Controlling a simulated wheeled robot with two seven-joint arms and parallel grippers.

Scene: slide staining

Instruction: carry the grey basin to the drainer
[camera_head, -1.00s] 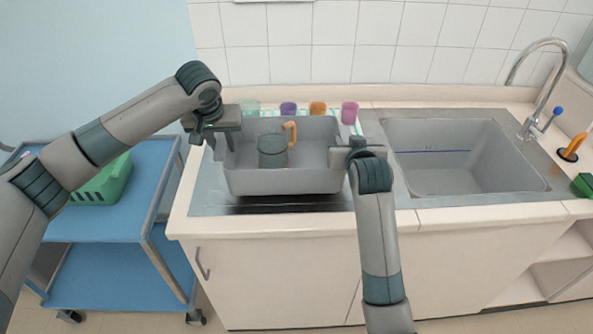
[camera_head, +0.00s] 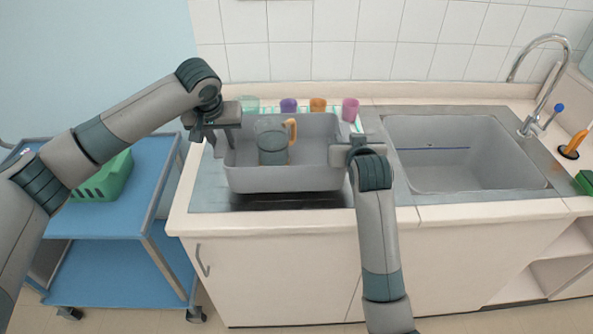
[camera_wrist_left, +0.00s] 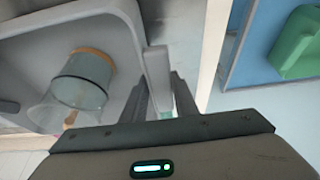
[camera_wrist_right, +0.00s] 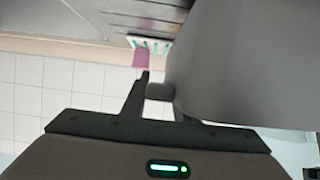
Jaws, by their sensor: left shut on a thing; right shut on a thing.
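The grey basin (camera_head: 285,179) is level over the ridged metal drainer (camera_head: 208,196) left of the sink. A dark shadow lies under its front; whether its bottom touches the drainer I cannot tell. A clear jug (camera_head: 273,147) with an orange handle and dark contents is inside it. My left gripper (camera_head: 228,137) is shut on the basin's left rim, which shows between its fingers in the left wrist view (camera_wrist_left: 157,75). My right gripper (camera_head: 345,153) is shut on the right rim; in the right wrist view the basin wall (camera_wrist_right: 250,65) hides part of the fingers.
Several coloured cups, including a purple one (camera_head: 289,106) and a pink one (camera_head: 350,109), stand close behind the basin. A blue trolley (camera_head: 120,225) with a green basket (camera_head: 107,180) is at the left.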

